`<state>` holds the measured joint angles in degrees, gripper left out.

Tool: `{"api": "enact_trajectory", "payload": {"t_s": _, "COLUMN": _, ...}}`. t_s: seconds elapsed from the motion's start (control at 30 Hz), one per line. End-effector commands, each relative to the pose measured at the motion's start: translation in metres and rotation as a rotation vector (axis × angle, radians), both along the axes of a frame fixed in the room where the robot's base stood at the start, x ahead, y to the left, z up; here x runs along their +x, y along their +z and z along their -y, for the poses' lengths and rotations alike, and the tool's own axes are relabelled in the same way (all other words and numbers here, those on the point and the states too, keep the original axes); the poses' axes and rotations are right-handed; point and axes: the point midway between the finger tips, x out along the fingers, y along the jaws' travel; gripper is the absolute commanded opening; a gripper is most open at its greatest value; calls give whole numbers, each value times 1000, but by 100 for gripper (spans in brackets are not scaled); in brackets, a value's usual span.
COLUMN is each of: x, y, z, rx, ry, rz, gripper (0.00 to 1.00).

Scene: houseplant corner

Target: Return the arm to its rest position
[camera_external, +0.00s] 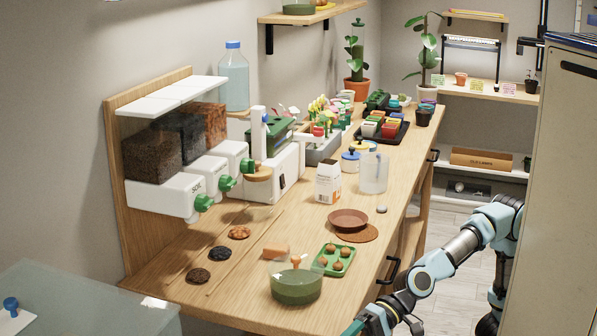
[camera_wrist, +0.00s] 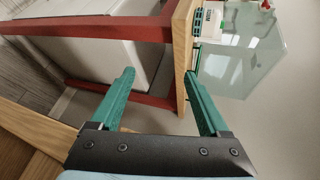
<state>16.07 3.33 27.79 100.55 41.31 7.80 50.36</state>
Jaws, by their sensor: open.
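My gripper shows in the wrist view (camera_wrist: 163,100) with its two green fingers spread apart and nothing between them. Beyond the fingers are a red frame and a wooden edge. In the external view my arm reaches in from the right, bent low in front of the bench. My gripper (camera_external: 352,328) is at the bottom edge there, in front of the bench's front edge and partly cut off by the frame.
The wooden bench (camera_external: 240,285) carries a green bowl (camera_external: 297,288), a green tray (camera_external: 334,260) and a clear jug (camera_external: 374,173). A glass-topped table (camera_external: 90,300) stands at lower left. A tall cabinet (camera_external: 560,200) stands at right. Floor shows between bench and cabinet.

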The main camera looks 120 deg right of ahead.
Motion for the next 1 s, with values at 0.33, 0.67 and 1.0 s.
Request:
{"api": "enact_trajectory", "payload": {"t_s": 0.33, "x": -111, "y": -182, "z": 82, "rx": -742, "ry": 381, "rz": -346, "gripper": 79}}
{"api": "enact_trajectory", "payload": {"t_s": 0.67, "x": -270, "y": -282, "z": 160, "rx": -1083, "ry": 850, "rz": -632, "gripper": 79}}
{"api": "enact_trajectory", "payload": {"t_s": 1.0, "x": -313, "y": -228, "z": 173, "rx": -1131, "ry": 991, "rz": -682, "gripper": 79}}
